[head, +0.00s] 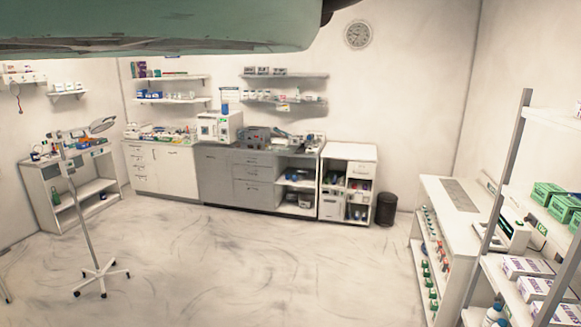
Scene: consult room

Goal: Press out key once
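I cannot make out an out key in the head view; any key is too small to tell at this distance. A white device (514,234) with a dark panel sits on the right side, partly behind a grey shelf post. Another white boxy device (219,127) stands on the back counter. My gripper is not in view.
A white lamp stand (87,221) on a wheeled base stands at left. Cabinets (165,170) line the back wall, with a dark bin (387,209) beside them. A low white cabinet (433,190) and shelves with boxes (527,268) fill the right. The middle floor (270,265) is clear.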

